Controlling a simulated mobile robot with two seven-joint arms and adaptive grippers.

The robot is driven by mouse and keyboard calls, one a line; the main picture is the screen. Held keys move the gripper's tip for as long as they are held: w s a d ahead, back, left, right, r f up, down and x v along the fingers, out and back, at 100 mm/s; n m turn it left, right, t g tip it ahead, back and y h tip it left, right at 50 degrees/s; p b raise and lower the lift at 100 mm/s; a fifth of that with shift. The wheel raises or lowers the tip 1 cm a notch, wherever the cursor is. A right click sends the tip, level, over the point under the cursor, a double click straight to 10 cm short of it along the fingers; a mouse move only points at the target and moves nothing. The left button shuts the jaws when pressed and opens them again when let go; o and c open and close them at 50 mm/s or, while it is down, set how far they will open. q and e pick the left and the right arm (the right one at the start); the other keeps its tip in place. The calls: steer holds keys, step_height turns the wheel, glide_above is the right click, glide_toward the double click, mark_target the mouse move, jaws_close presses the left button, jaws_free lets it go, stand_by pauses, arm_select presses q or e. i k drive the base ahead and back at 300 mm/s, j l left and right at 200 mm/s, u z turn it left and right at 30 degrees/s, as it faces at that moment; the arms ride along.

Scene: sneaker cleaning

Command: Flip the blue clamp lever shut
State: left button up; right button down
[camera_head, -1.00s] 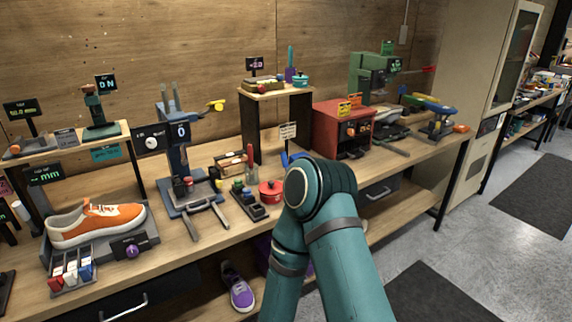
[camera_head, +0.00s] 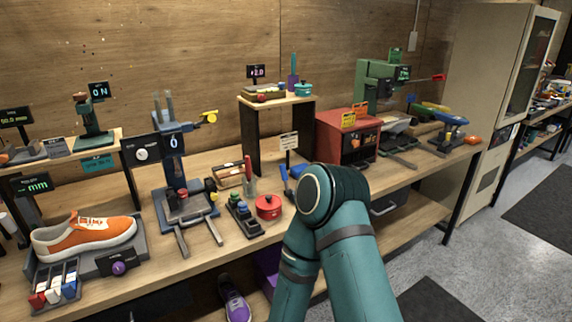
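A blue part (camera_head: 284,180) shows on the workbench just left of my teal arm, which hides part of it. I cannot tell whether it is the clamp lever, or whether it is open or shut. Another clamp-like device with blue and yellow parts (camera_head: 446,117) stands at the right end of the bench; its lever position is too small to read. The orange sneaker (camera_head: 83,238) rests on a grey stand at the left. One of my teal arms rises from the bottom centre with its bent joint over the bench's front edge. Neither gripper is visible.
A blue upright press (camera_head: 170,150), a red pot (camera_head: 268,206) and a red box (camera_head: 348,138) stand on the bench. A dark-legged shelf (camera_head: 276,101) stands behind the arm. A purple shoe (camera_head: 235,300) lies below. The floor at the right is open.

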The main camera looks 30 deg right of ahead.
mark_target(288, 192)
steer(key=i+l, duration=0.1)
steer(key=l, duration=0.25)
steer(key=i+l, duration=0.15)
steer(key=l, duration=0.25)
steer(key=i+l, duration=0.1)
steer(key=l, duration=0.25)
steer(key=i+l, duration=0.1)
steer(key=l, duration=0.25)
steer(key=z, duration=0.05)
